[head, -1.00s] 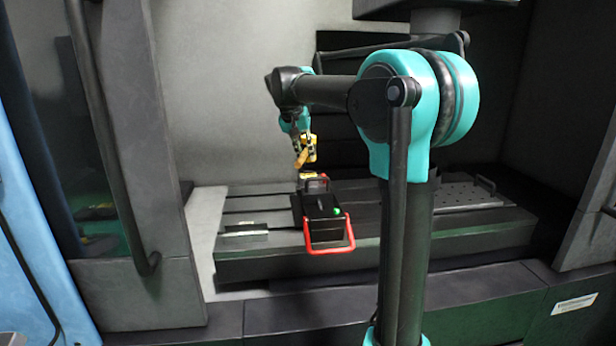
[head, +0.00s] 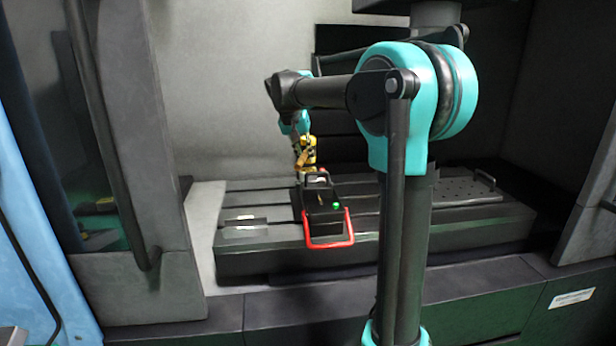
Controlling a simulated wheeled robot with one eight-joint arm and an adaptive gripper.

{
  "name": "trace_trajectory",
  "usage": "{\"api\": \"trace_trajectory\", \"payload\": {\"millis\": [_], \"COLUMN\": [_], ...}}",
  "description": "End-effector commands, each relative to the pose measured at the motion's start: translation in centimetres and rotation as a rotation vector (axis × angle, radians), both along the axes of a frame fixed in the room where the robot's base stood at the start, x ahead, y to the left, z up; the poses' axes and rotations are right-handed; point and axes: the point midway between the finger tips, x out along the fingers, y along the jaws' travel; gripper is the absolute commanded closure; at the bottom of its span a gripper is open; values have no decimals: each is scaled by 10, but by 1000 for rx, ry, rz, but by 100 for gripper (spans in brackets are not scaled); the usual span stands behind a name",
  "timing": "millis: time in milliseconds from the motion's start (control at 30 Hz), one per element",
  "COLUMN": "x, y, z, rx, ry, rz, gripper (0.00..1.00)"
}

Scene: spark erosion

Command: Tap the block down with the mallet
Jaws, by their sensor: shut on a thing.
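My gripper (head: 303,158) hangs from the teal wrist over the machine table, above the back of a dark box-like fixture (head: 322,212). It is shut on a small yellow-and-dark thing, which I take to be the mallet (head: 306,150). The mallet is small here, and its head and handle are hard to tell apart. The fixture has a red loop handle at its front, a green spot on top and a dark loop at its back. The block cannot be made out clearly at the back of the fixture. I cannot tell whether the mallet touches anything.
The slotted machine table (head: 270,262) carries a small pale bar (head: 244,227) at the left and a perforated plate (head: 462,192) at the right. A grey door post with a dark handle (head: 105,150) stands at the left. My arm hides part of the table.

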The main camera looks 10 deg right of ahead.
Motion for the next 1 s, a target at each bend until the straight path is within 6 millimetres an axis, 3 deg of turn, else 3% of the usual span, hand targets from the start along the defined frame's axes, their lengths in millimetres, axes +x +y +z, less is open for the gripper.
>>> {"api": "trace_trajectory", "payload": {"millis": [100, 267, 567, 1000], "x": [0, 0, 0, 0], "y": [0, 0, 0, 0], "z": [-33, -22, 18, 20], "rx": [0, 0, 0, 0], "ry": [0, 0, 0, 0], "rz": [0, 0, 0, 0], "gripper": [100, 100, 100, 100]}}
